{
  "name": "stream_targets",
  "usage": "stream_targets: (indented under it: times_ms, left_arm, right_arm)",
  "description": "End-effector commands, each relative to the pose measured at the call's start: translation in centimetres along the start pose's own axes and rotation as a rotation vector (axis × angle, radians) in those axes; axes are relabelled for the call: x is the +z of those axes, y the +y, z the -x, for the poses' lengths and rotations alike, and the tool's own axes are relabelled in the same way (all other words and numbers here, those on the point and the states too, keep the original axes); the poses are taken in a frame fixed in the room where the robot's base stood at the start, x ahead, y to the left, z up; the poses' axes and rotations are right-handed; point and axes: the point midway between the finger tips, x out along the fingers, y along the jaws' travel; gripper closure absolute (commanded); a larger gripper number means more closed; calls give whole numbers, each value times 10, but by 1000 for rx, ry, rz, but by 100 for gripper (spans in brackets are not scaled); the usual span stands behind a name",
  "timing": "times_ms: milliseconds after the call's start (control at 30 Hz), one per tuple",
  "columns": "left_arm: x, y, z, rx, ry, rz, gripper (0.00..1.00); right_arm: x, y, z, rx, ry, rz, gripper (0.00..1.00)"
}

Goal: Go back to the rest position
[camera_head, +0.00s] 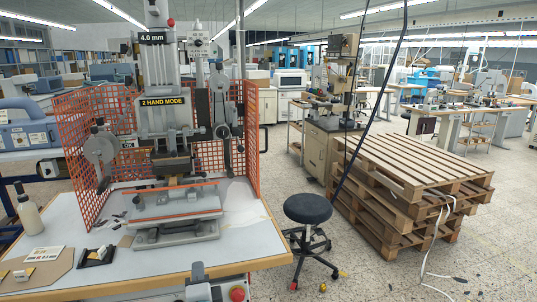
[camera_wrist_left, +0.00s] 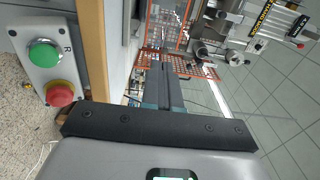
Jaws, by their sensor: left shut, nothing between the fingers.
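My left gripper (camera_head: 198,268) shows at the bottom of the head view, in front of the table's front edge. In the left wrist view its fingers (camera_wrist_left: 168,68) are together with nothing between them. The foil stamping press (camera_head: 165,115) stands on the white table (camera_head: 250,238), beyond the gripper and apart from it. My right gripper is in neither view.
A control box with a green button (camera_wrist_left: 43,53) and a red button (camera_wrist_left: 59,93) sits at the table's front edge, close to the gripper. An orange mesh guard (camera_head: 75,150) surrounds the press. A black stool (camera_head: 308,208) and stacked pallets (camera_head: 410,175) stand to the right.

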Motion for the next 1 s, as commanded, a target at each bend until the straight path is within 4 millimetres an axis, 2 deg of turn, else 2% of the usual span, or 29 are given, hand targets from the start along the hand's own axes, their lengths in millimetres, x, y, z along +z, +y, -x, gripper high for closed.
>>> stream_targets:
  times_ms: [100, 333, 467, 567, 667, 767, 800, 867, 900, 1000]
  left_arm:
    - [5, 2, -2, 4, -10, -1, 100]
    - [44, 55, -12, 97, -75, -44, 100]
    - [59, 95, -7, 178, -71, -82, 100]
    - [67, 134, 4, 271, -47, -72, 100]
    - [72, 178, 23, 395, -17, -5, 100]
    - [74, 234, 58, 578, 4, 147, 100]
    - [74, 259, 78, 674, 3, 235, 100]
    - [71, 293, 116, 839, -22, 399, 100]
    - [68, 312, 144, 951, -58, 515, 100]
    - [59, 342, 211, 1210, -204, 785, 100]
  right_arm:
    - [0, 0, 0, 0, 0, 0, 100]
    - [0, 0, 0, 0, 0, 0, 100]
    - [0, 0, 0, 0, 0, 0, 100]
    - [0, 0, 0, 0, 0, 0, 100]
    - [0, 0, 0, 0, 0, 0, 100]
    - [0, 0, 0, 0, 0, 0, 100]
    - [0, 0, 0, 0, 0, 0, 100]
    - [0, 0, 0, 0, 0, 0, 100]
    - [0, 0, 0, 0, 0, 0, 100]
    - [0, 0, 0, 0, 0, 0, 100]
